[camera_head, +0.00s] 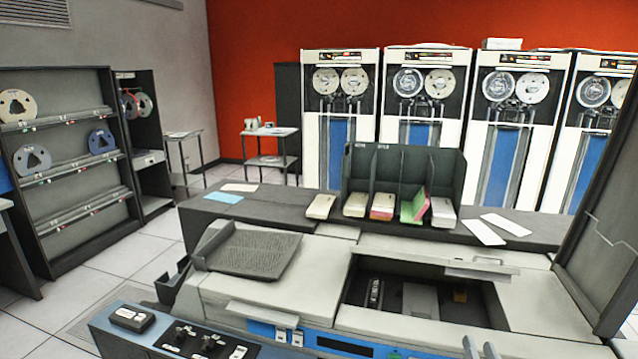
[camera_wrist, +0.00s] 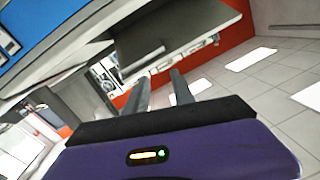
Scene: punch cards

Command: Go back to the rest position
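In the wrist view my gripper (camera_wrist: 160,76) has its two grey fingers apart, with nothing between them. Its purple body fills the bottom of that view. The rest of my arm is hidden there. Card stacks stand in the dark green sorting rack (camera_head: 445,165) on the grey counter (camera_head: 275,205). A pink and green stack (camera_head: 414,205) leans in one slot.
The machine has an open dark bay (camera_head: 395,300) and a ribbed tray (camera_head: 247,250). Loose white cards (camera_head: 484,231) and a blue card (camera_head: 224,198) lie on the counter. A dark panel (camera_head: 605,200) rises at right. Tape drives (camera_head: 340,130) line the back; floor is free at left.

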